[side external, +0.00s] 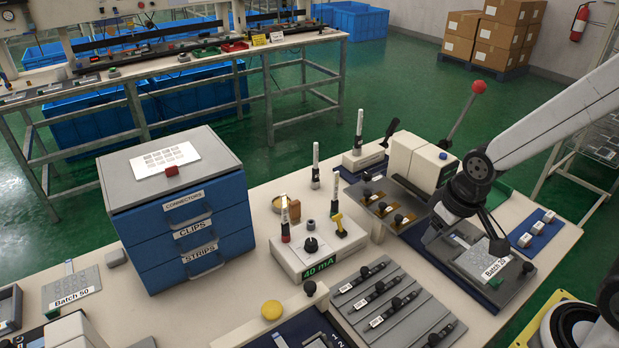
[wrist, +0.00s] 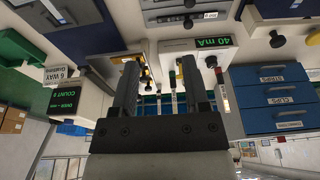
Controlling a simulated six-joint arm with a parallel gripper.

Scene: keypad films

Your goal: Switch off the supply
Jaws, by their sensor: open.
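The supply is a white box (side external: 300,262) near the middle of the bench in the side view. Its green front display reads 40 mA. A black knob (side external: 311,244) and a yellow toggle lever (side external: 340,226) stand on its top. In the wrist view the supply (wrist: 185,47) shows upside down beyond the fingers, with its display lit; the right finger partly covers it. My gripper (wrist: 159,65) is open, with nothing between its black fingers. In the side view my gripper (side external: 440,218) hangs over the right of the bench, apart from the supply; its fingertips are hard to make out.
A blue drawer cabinet (side external: 185,235) stands left of the supply. Grey sliders (side external: 378,290) lie in front of it. Marker pens (side external: 316,165) stand behind it.

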